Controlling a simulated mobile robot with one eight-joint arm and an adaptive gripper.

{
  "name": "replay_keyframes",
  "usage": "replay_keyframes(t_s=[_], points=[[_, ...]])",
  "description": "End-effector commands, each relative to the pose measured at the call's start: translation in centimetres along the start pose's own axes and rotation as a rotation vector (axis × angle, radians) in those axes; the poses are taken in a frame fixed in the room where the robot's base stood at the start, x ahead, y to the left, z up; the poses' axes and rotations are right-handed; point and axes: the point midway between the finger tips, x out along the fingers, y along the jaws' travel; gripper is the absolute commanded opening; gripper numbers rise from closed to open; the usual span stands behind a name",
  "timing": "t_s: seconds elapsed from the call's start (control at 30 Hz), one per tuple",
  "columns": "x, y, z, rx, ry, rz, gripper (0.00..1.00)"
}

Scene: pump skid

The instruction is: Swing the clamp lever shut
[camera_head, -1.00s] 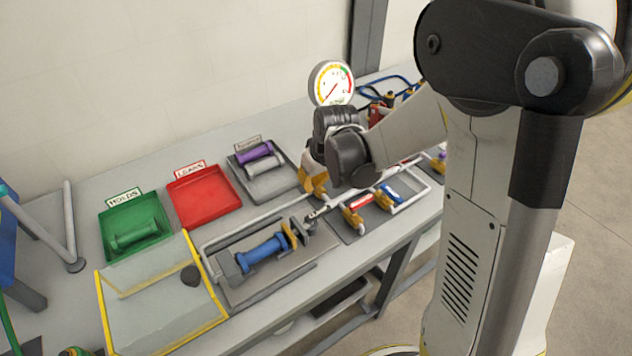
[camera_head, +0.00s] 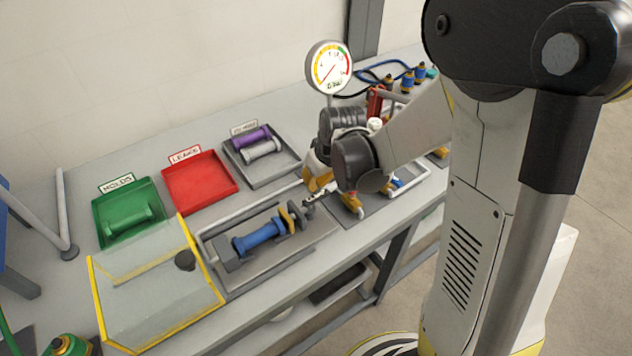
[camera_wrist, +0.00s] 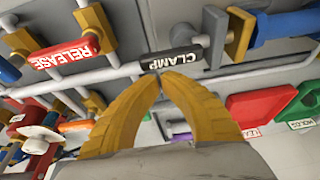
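The black lever handle marked CLAMP (camera_wrist: 170,59) lies just ahead of my fingertips in the wrist view. My gripper (camera_wrist: 161,77) has its yellow fingertips almost together, with nothing visible held between them. They are right beside the handle; I cannot tell whether they touch it. In the head view my gripper (camera_head: 319,190) is low over the right end of the grey test fixture (camera_head: 232,284), and hides part of the lever. A blue cylindrical part (camera_head: 259,237) lies in the fixture, beside yellow-brown end pieces (camera_head: 291,219).
A red handle marked RELEASE (camera_wrist: 66,52) and pipes are close by. A clear, yellow-edged cover (camera_head: 155,290) stands left of the fixture. Behind are a green tray (camera_head: 105,233), a red tray (camera_head: 200,183), a grey tray (camera_head: 272,177) and a gauge (camera_head: 329,67).

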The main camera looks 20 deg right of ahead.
Motion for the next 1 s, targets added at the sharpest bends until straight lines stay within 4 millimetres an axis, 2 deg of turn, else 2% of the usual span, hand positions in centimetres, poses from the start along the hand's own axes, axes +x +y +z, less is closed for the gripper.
replay_keyframes(t_s=[1.0], points=[[-0.32, 0.47, 1.01, 0.208, 0.0, 0.074, 0.0]])
